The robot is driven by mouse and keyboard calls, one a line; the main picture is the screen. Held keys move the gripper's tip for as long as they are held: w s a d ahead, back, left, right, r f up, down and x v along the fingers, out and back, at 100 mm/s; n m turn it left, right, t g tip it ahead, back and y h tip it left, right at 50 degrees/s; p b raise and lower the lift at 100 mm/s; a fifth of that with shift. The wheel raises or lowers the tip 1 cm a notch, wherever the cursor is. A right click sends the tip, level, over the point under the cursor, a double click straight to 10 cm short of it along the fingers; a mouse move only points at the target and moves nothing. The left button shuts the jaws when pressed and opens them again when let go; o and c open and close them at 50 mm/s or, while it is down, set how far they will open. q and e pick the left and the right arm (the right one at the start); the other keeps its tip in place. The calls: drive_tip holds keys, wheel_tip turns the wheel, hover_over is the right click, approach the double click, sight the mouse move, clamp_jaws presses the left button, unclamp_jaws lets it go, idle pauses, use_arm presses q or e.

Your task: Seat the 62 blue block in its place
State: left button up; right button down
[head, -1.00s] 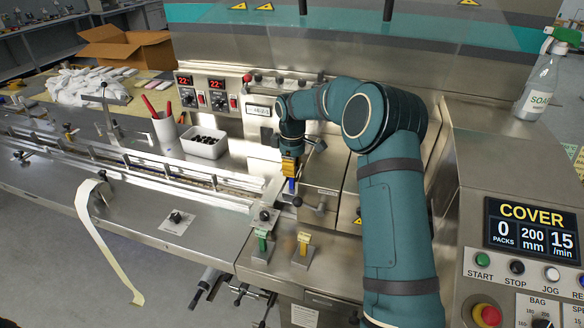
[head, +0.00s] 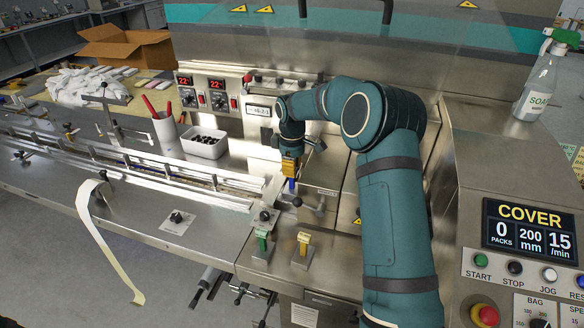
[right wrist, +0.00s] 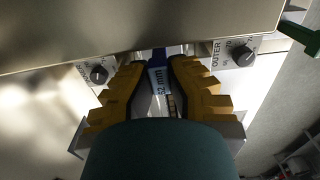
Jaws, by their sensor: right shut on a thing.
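The blue block (head: 292,185) shows below the fingers of my right gripper (head: 291,174) in the head view. In the right wrist view the yellow fingers of the right gripper (right wrist: 161,80) are closed on the blue block (right wrist: 158,58), whose pale label reads partly "2 mm". The block is close to the metal of the machine, between two black knobs. Its lower end is hard to make out, so I cannot tell whether it touches the seat. My left gripper is out of view.
A green block (head: 262,240) and a yellow block (head: 304,243) stand on the metal ledge in front. A ball-ended lever (head: 297,202) sits just below the blue block. A white bin (head: 205,146) and a pen cup (head: 165,133) stand to the left.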

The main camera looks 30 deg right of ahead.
sight(292, 188)
drive_tip(key=shift+f+b, duration=0.95)
drive_tip(key=shift+f, duration=1.3)
idle(0.7)
drive_tip(key=c, duration=1)
unclamp_jaws()
drive_tip(key=shift+c, duration=0.2)
wheel_tip(292, 188, up, 12)
drive_tip(key=shift+r, duration=0.1)
